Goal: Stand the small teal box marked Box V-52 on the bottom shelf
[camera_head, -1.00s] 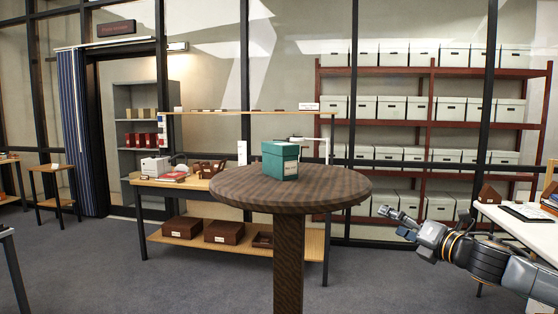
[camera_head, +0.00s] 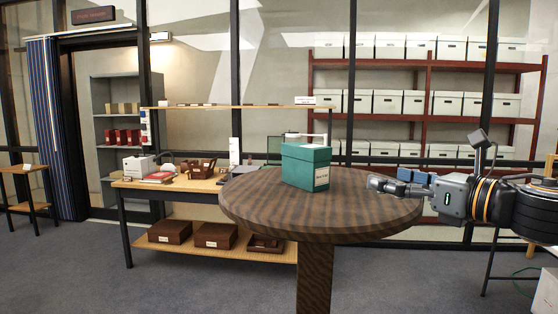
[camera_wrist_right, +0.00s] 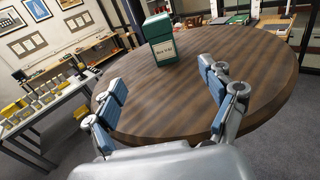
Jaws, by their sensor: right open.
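The small teal box (camera_head: 305,166) stands upright on the round wooden table (camera_head: 255,205). Its pale label faces right in the head view. In the right wrist view the teal box (camera_wrist_right: 160,40) shows its label, which seems to read Box V-52, beyond my fingers. My right gripper (camera_head: 385,182) is at the table's right edge, to the right of the box and apart from it. In the right wrist view its blue-padded fingers (camera_wrist_right: 163,100) are spread wide with nothing between them. The bottom shelf (camera_head: 215,253) of the wooden unit behind the table holds brown boxes. My left gripper is not in view.
Brown boxes (camera_head: 170,232) sit along the bottom shelf; the round table hides part of its right end. A red shelving rack (camera_head: 428,118) with rows of pale boxes stands at the back right. Grey floor (camera_head: 150,285) is open at the front left.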

